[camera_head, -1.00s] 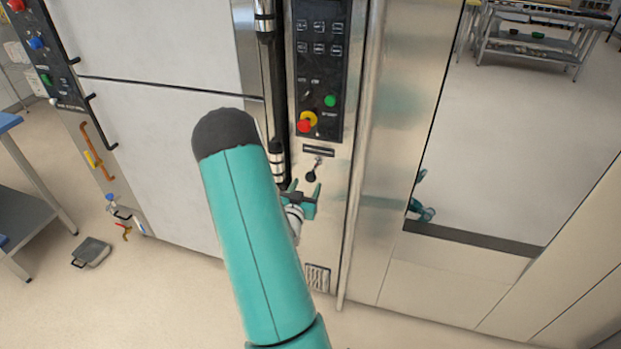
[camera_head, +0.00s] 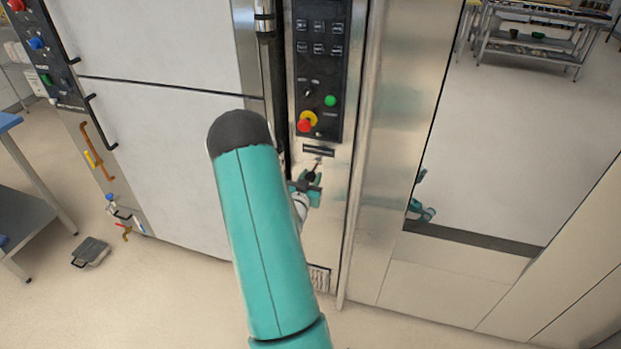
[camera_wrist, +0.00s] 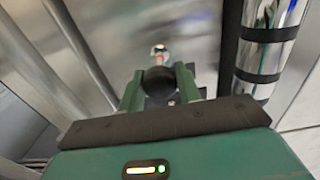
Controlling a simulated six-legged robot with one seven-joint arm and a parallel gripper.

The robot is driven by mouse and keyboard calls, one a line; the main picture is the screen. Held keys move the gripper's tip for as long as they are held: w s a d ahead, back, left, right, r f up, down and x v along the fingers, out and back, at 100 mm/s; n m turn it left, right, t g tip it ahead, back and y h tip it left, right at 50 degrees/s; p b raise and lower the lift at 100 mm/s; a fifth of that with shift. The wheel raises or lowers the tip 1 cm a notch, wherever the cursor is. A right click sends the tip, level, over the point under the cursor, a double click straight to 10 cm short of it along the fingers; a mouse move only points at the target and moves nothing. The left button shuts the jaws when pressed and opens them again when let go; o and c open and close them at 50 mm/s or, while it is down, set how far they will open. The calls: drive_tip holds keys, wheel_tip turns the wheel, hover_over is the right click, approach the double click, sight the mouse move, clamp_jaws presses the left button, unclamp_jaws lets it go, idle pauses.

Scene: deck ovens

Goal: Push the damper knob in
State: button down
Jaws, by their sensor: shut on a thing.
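The damper knob is a black ball (camera_wrist: 159,82) on a shiny metal rod that meets the steel panel. In the wrist view it sits between the two green fingers of my gripper (camera_wrist: 160,90), which is shut on it. In the head view my gripper (camera_head: 309,186) is at the panel below the red and yellow stop button, and the knob (camera_head: 312,171) is mostly hidden by the fingers. How far the rod stands out from the panel is hard to tell.
The black control panel (camera_head: 320,60) with a red stop button (camera_head: 305,124) and green button (camera_head: 330,100) is just above. A vertical door handle with chrome bands (camera_wrist: 265,50) runs close beside my gripper. A large steel door (camera_head: 160,150) is to the left.

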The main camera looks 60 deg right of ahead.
drive_tip(key=shift+w+d, duration=0.2)
drive_tip(key=shift+d, duration=1.15)
drive_tip(key=c, duration=1)
unclamp_jaws()
drive_tip(key=shift+o, duration=0.2)
drive_tip(key=s+a, duration=0.2)
drive_tip(key=a, duration=1.1)
drive_tip(key=shift+a, duration=0.35)
drive_tip(key=shift+s, duration=0.1)
drive_tip(key=shift+c, duration=0.2)
